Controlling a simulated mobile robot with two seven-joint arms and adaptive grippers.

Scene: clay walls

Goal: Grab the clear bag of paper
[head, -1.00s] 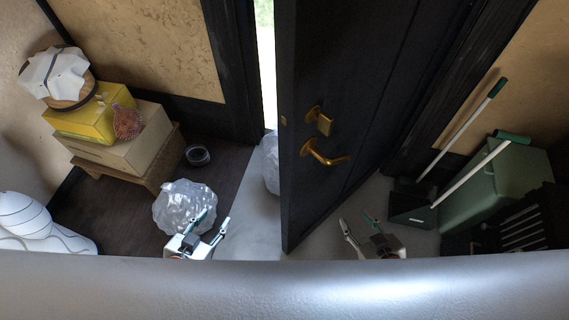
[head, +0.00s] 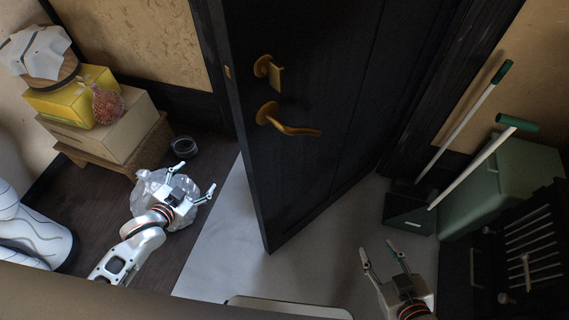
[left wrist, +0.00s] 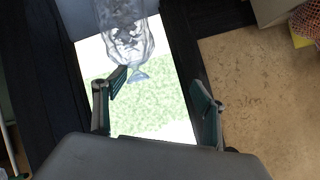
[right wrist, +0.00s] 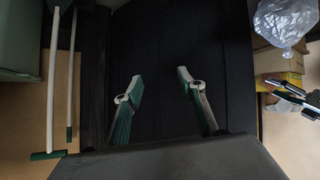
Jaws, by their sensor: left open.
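A clear crumpled bag (head: 149,186) sits on the dark floor at the left in the head view, partly hidden behind my left gripper (head: 198,177). That gripper is open, with its fingers spread over the bag's right side. I cannot tell whether it touches the bag. In the left wrist view a clear bag (left wrist: 128,42) lies beyond the open fingers, with nothing between them. A clear bag also shows at the top right of the right wrist view (right wrist: 286,20). My right gripper (head: 382,257) is open and empty near the floor, right of the door.
A dark door (head: 300,110) with brass handles stands ajar in the middle. Stacked boxes (head: 95,125) stand on a low stool at the left, a black bowl (head: 184,147) beside them. A green bin (head: 495,190) and long-handled tools stand at the right.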

